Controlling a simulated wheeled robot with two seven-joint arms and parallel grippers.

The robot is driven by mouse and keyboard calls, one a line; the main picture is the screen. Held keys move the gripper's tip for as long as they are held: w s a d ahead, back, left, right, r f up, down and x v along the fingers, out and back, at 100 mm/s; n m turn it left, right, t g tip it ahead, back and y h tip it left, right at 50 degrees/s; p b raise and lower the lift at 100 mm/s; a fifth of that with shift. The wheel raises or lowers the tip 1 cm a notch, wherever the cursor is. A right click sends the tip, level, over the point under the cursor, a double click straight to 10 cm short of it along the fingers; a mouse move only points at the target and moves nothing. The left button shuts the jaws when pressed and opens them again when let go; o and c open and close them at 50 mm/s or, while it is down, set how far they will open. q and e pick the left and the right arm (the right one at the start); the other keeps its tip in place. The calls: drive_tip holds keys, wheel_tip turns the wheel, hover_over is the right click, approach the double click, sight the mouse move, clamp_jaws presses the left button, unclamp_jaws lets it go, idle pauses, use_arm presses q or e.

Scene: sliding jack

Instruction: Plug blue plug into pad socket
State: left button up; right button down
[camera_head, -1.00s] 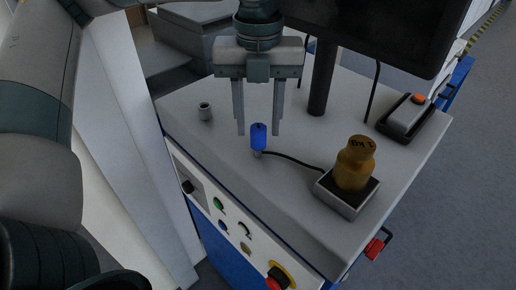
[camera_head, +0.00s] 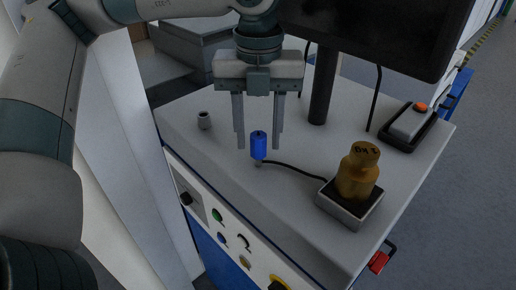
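The blue plug (camera_head: 258,146) stands upright on the grey bench top, with a black cable running from its base to the dark pad under a brass weight. My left gripper (camera_head: 258,147) points down from above, its two fingers open on either side of the plug in the picture. A gap shows between each finger and the plug. I cannot tell how far behind the plug the fingers are. My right gripper is not in view.
A brass weight (camera_head: 357,172) sits on the pad (camera_head: 346,211) at right. A dark monitor (camera_head: 378,32) on a black post (camera_head: 322,85) stands behind. A box with an orange button (camera_head: 409,122) is at far right. The bench top (camera_head: 215,155) is mostly clear.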

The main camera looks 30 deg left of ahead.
sight(259, 134)
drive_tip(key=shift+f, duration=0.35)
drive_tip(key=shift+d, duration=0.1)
